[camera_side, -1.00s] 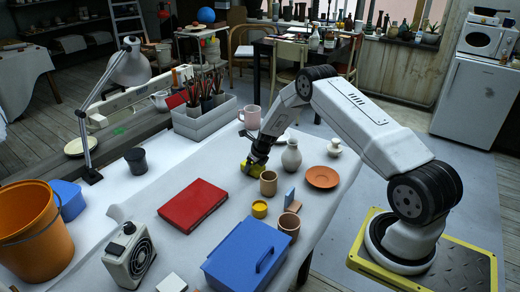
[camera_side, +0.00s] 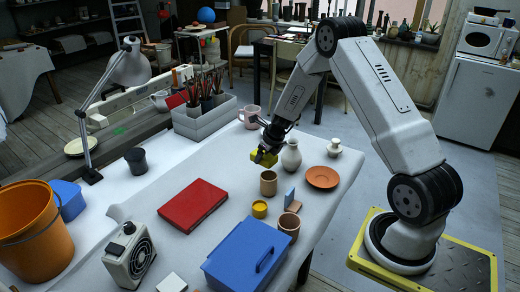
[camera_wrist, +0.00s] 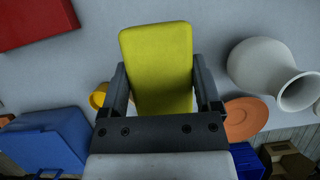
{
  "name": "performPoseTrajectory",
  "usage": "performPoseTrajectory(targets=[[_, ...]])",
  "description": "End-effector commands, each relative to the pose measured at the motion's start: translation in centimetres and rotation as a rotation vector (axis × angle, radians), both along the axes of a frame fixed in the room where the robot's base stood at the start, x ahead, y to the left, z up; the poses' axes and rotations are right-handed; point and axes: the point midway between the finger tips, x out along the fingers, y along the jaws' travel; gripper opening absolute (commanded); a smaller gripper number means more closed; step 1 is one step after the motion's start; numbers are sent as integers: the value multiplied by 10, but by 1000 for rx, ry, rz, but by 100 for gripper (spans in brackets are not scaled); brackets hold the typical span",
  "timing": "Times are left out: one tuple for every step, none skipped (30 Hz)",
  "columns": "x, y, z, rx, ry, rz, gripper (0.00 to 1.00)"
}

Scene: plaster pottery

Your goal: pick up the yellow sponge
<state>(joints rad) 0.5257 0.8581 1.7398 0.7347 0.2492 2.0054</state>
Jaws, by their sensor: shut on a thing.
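The yellow sponge (camera_wrist: 158,68) is between the two fingers of my gripper (camera_wrist: 160,90) in the wrist view, with a finger against each side. In the side view my gripper (camera_side: 265,154) points down and holds the sponge (camera_side: 262,158) above the white table, left of the white vase. The fingers hide part of the sponge there.
A white vase (camera_side: 291,158) stands close on the right. A tan cup (camera_side: 268,184), a yellow pot (camera_side: 259,209), a brown cup (camera_side: 289,225) and an orange saucer (camera_side: 322,178) are nearer the front. A red book (camera_side: 194,205) lies left. A pink mug (camera_side: 252,116) stands behind.

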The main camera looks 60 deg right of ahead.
Motion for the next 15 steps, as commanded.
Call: performPoseTrajectory(targets=[[-7,2,4,0,-1,-2,26],[-11,4,6,1,-1,-2,26],[-16,6,8,1,-1,-2,26],[-19,8,10,1,-1,-2,26],[-23,9,12,1,-1,-2,26],[-28,11,14,1,-1,-2,26],[-31,12,16,0,-1,-2,26],[-34,13,17,0,-1,-2,26],[-38,15,19,-1,-1,-1,26],[-41,16,20,-1,-1,-3,26],[-43,17,21,-1,-1,-1,26],[-46,18,23,0,-1,-2,26],[-48,19,24,-1,-1,0,26],[-51,20,25,0,-1,-1,26],[-53,21,26,0,-1,0,26]])
